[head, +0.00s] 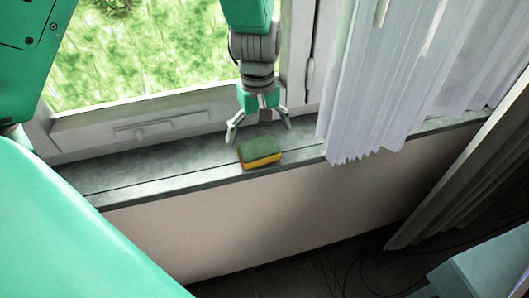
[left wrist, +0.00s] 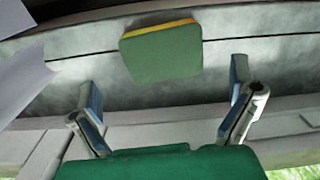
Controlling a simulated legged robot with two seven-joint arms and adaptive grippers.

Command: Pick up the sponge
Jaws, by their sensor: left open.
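The sponge (head: 260,152) has a green top and a yellow lower layer. It lies on the grey window sill (head: 130,178) near the front edge. My left gripper (head: 258,126) is open and hangs above the sill, just behind the sponge, its fingers spread. In the left wrist view the sponge (left wrist: 162,50) shows its green face, with the yellow edge at the top. There it lies beyond the two open fingertips (left wrist: 169,88), centred roughly between them, and nothing is held. My right gripper does not show.
A white curtain (head: 375,90) hangs right of my left gripper, down to the sill. The window frame (head: 130,122) stands behind the sill. The sill left of the sponge is clear. A second curtain (head: 465,170) hangs at the right, with dark cables on the floor below.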

